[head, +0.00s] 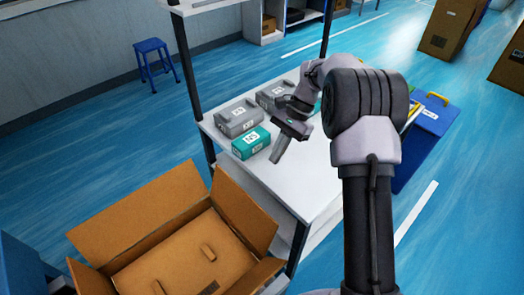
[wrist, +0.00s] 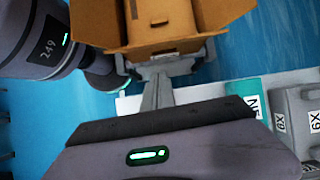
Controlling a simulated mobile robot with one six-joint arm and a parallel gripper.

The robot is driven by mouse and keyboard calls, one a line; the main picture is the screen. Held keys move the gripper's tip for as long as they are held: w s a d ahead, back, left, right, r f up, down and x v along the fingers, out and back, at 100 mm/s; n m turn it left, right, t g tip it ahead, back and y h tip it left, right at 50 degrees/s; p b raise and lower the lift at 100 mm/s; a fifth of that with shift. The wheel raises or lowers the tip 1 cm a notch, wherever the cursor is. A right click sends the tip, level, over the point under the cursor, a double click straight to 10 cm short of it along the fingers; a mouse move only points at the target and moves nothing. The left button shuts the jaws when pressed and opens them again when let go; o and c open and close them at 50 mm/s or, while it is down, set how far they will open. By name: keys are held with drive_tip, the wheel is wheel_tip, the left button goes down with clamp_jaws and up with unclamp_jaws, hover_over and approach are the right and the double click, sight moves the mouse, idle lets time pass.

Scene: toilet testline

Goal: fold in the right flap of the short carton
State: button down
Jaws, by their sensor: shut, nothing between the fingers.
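The brown open-topped carton (head: 140,215) stands at the lower left of the head view, its flaps up or spread outward. Its right flap (head: 243,212) leans outward toward the white bench. Inside lies a brown box-like piece (head: 185,262) with slots. The carton's near side is cut off by the frame edge. My gripper (head: 276,158) is shut and empty above the bench, to the upper right of the carton and apart from it. In the wrist view, the shut fingers (wrist: 158,90) point toward the carton (wrist: 160,45) at the top, which is partly cut off.
The white bench (head: 318,185) carries grey boxes (head: 237,117) and a teal box (head: 251,142) close to my gripper. A dark bench post (head: 192,85) rises at its left corner. A blue stool (head: 155,58) and other cartons (head: 450,28) stand farther off on open blue floor.

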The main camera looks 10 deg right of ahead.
drive_tip(key=s+a+r+b+x, duration=0.1)
drive_tip(key=b+x, duration=0.4)
drive_tip(key=x, duration=0.8)
drive_tip(key=shift+a+m+g, duration=0.25)
drive_tip(key=shift+m+g, duration=0.05)
drive_tip(key=shift+a, duration=0.1)
